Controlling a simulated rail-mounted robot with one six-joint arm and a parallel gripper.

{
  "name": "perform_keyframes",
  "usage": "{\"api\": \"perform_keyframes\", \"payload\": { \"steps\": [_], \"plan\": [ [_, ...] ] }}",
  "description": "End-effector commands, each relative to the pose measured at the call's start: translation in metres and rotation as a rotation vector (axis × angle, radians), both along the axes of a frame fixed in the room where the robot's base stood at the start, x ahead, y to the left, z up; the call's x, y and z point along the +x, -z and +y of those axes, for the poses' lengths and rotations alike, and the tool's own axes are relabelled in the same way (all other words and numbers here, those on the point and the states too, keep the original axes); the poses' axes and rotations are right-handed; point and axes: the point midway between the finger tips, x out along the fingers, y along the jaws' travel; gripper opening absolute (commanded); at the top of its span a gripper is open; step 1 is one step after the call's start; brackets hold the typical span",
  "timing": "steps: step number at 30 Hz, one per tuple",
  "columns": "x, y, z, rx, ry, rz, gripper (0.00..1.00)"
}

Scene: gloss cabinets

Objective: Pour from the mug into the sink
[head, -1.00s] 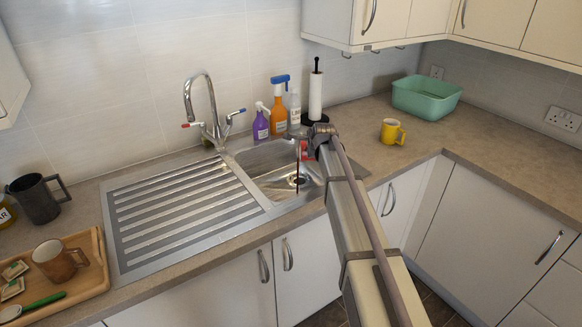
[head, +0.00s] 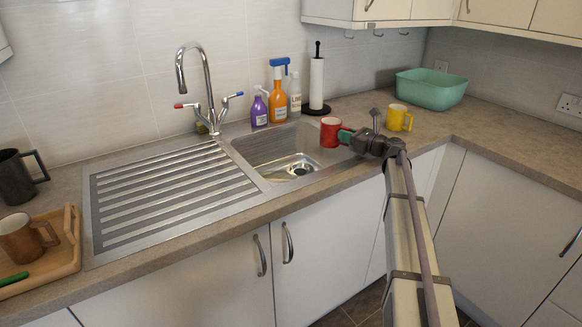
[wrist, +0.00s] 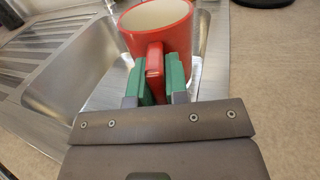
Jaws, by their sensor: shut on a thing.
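The red mug (head: 330,131) is upright at the right rim of the steel sink (head: 258,150). I cannot tell whether its base touches the rim. In the wrist view the red mug (wrist: 158,38) shows a cream inside with no liquid visible; the bottom is hidden. My gripper (head: 346,136) is shut on the mug's handle from the right. Its green finger pads (wrist: 157,80) press the handle from both sides in the wrist view. The sink's drain (head: 301,170) is visible and no stream falls into the bowl.
The tap (head: 207,90) rises behind the sink; purple (head: 260,110) and orange (head: 278,95) bottles and a paper roll (head: 316,84) stand behind. A yellow mug (head: 398,117) and a green tub (head: 432,89) are to the right. The ribbed drainer (head: 160,190) is clear.

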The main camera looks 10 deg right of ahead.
Motion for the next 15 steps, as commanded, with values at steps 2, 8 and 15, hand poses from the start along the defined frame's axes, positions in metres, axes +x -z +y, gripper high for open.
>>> {"api": "perform_keyframes", "payload": {
  "steps": [2, 8, 15],
  "plan": [
    [0.0, -0.006, 0.002, -0.003, -0.002, 0.0, 0.0],
    [0.0, -0.006, 0.002, -0.006, -0.001, 0.0, 0.0],
    [0.0, -0.023, 0.003, -0.007, -0.001, 0.0, 0.0]
  ]
}}
